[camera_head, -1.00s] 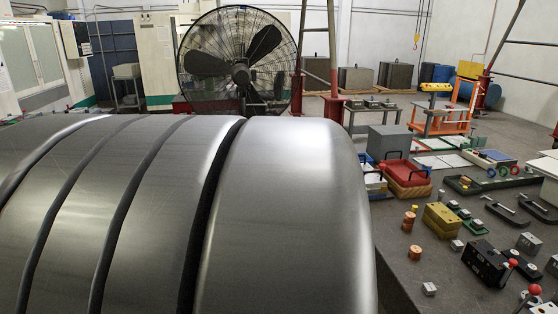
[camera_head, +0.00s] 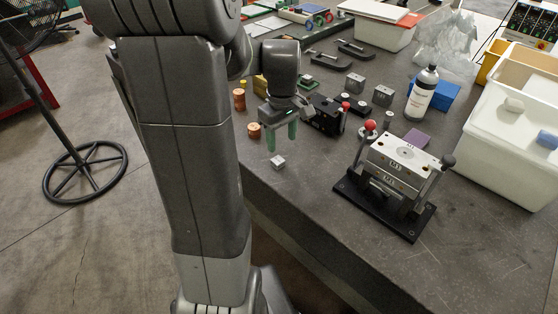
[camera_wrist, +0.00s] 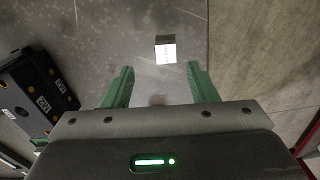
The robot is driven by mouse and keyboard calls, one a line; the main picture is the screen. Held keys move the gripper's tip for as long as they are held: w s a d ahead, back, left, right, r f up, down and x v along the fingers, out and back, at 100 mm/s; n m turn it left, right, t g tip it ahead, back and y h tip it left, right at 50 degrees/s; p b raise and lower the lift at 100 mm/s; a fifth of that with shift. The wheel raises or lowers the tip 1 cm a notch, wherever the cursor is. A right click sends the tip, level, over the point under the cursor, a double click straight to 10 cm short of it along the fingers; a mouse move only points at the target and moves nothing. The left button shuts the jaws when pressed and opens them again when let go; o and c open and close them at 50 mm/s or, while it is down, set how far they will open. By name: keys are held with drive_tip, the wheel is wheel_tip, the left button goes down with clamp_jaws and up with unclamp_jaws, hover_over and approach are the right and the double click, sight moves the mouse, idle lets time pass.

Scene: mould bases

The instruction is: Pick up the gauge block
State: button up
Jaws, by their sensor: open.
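A small silvery cube, which appears to be the gauge block (camera_head: 278,162), sits on the dark grey table near its left edge. It also shows in the wrist view (camera_wrist: 166,50), ahead of the fingertips and roughly centred between their lines. My gripper (camera_head: 281,134) has two green fingers pointing down, just behind and above the block in the head view. In the wrist view my gripper (camera_wrist: 160,69) is spread open with nothing between the fingers. The block's faces are visible and nothing touches it.
Copper-coloured cylinders (camera_head: 254,131) stand left of my gripper. A black block (camera_head: 326,114) lies close on its right. A mould fixture (camera_head: 400,165) on a black base (camera_head: 407,223), a white bottle (camera_head: 422,92) and a white bin (camera_head: 507,150) are further right. The table's front left edge is near the block.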

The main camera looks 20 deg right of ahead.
sight(278, 160)
drive_tip(key=f, duration=0.4)
drive_tip(key=a+f, duration=0.1)
drive_tip(key=f, duration=0.2)
drive_tip(key=shift+w+f+p, duration=0.1)
drive_tip(key=shift+w+p, duration=0.05)
drive_tip(key=shift+p, duration=0.15)
drive_tip(key=shift+c, duration=0.4)
drive_tip(key=c, duration=1.1)
